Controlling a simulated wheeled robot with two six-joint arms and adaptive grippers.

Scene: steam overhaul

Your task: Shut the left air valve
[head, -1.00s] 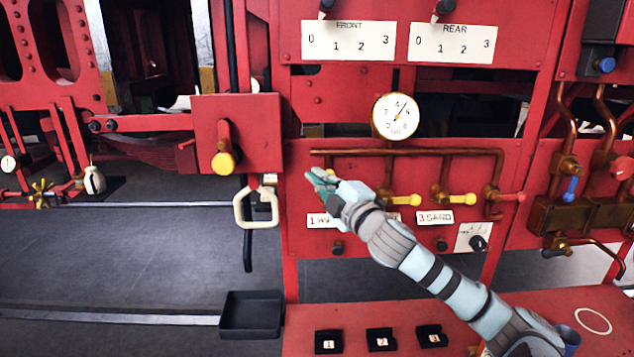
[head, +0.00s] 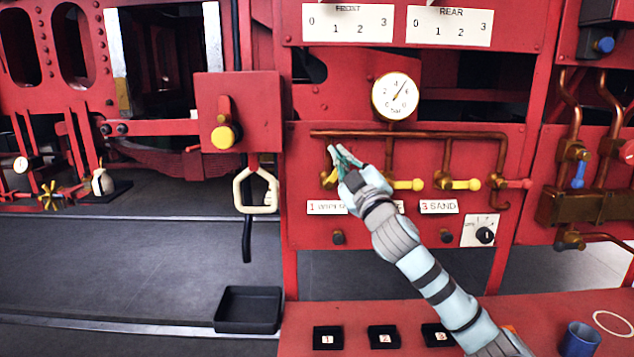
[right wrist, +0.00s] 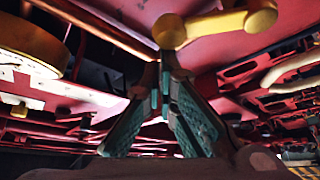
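The left air valve (head: 328,181) is a yellow-handled tap above the "1" label, on the red panel under a copper pipe. It is partly hidden by my right gripper, so how its handle is turned is hard to tell. My right gripper (head: 338,151) has its teal fingertips in front of the panel, just above this tap. In the right wrist view the fingers (right wrist: 160,72) come together with nothing seen between them. A yellow handle (right wrist: 215,24) shows just beyond the fingertips there; I cannot tell if they touch. My left gripper is not in view.
The middle tap (head: 408,185) and the sand tap (head: 460,184) have yellow handles pointing right. A round gauge (head: 395,97) sits above the pipe. A yellow knob (head: 224,137) on a red box and a cream loop handle (head: 241,192) are left.

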